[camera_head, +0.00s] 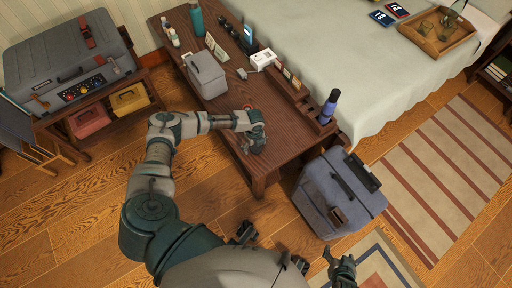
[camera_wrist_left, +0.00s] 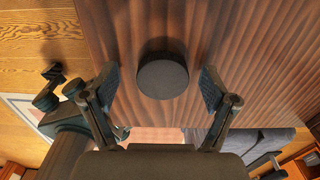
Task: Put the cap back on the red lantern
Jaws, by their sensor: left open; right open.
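A dark round cap (camera_wrist_left: 162,76) lies on the brown wooden table (camera_wrist_left: 265,60) in the left wrist view. My left gripper (camera_wrist_left: 158,88) is open, with one finger to each side of the cap and a gap on both sides. In the head view my left gripper (camera_head: 256,140) is low over the table's near edge and hides the cap. A small red-orange thing (camera_head: 247,106) shows just behind it; I cannot tell whether it is the red lantern. My right gripper (camera_head: 342,268) is open and empty above the floor at the bottom right.
A grey box (camera_head: 206,75) stands on the table left of my left gripper. A purple bottle (camera_head: 329,107) and a dark wooden rack (camera_head: 295,95) are to the right. A blue-grey suitcase (camera_head: 325,200) stands on the floor beside the table. A bed (camera_head: 345,60) lies behind.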

